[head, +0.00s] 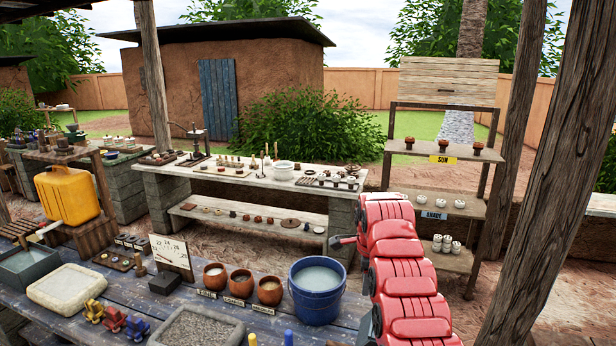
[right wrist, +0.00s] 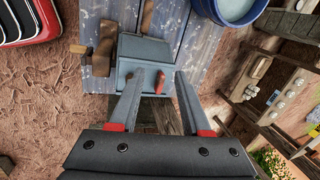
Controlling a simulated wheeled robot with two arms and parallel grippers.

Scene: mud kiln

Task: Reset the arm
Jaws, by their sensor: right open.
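My right arm (head: 400,265), red and segmented, reaches up from the bottom right of the head view beside the blue table. My right gripper (right wrist: 160,75) shows clearly in the right wrist view, with its two grey fingers apart and nothing between them. Beyond the fingertips, a grey block-like box (right wrist: 143,47) with a small red item and a brown item lies at the table's edge. I cannot tell whether the fingers touch anything there, but they look clear of it. My left arm and left gripper are not in view.
A shelf (head: 437,207) stands behind my right arm. A wooden post (head: 545,180) rises at the right. Dirt ground lies between.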

